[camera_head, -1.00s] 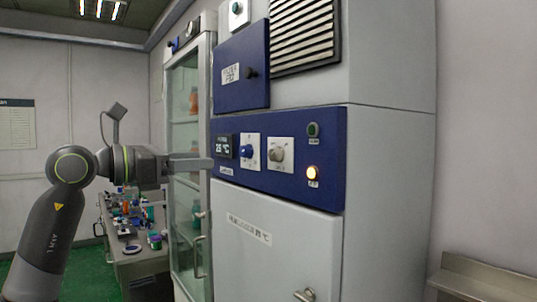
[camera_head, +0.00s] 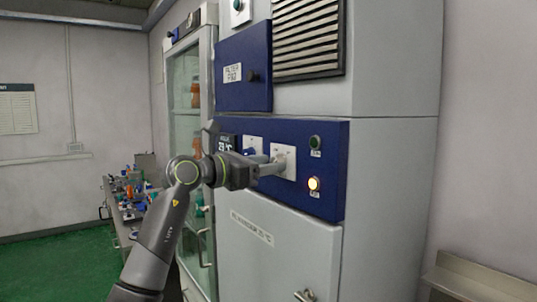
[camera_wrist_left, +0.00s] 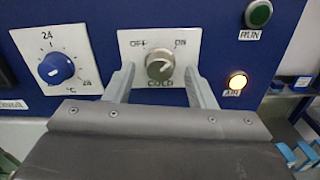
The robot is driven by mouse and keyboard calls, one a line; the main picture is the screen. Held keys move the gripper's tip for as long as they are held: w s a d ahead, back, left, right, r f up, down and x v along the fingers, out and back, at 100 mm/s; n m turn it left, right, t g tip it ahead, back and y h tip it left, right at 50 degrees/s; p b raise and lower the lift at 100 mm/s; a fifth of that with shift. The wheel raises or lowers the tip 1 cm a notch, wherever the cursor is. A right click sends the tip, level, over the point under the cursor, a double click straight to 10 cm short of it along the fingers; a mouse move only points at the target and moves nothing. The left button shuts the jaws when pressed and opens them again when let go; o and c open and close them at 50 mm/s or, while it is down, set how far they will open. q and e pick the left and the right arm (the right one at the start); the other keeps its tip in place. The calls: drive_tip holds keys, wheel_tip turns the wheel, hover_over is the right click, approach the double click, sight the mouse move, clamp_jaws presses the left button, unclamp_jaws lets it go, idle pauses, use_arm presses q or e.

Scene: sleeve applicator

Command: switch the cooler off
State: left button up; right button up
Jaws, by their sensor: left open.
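In the head view the left gripper (camera_head: 277,168) reaches the same white plate (camera_head: 290,174) on the blue panel and partly hides the knob. My right gripper is in no view.
A blue temperature dial (camera_wrist_left: 56,68) sits left of the switch. A green RUN lamp (camera_wrist_left: 259,13) and a lit amber lamp (camera_wrist_left: 238,80) are on the right. A glass-door cabinet (camera_head: 188,100) and a cluttered bench (camera_head: 128,205) stand to the left.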

use_arm(q)
drive_tip(key=shift+w+d, duration=0.25)
drive_tip(key=shift+d, duration=0.05)
drive_tip(key=c, duration=1)
drive_tip(key=shift+o, duration=0.2)
drive_tip(key=n, duration=1.7)
drive_tip(key=shift+n+b, duration=0.35)
drive_tip(key=shift+n, duration=0.05)
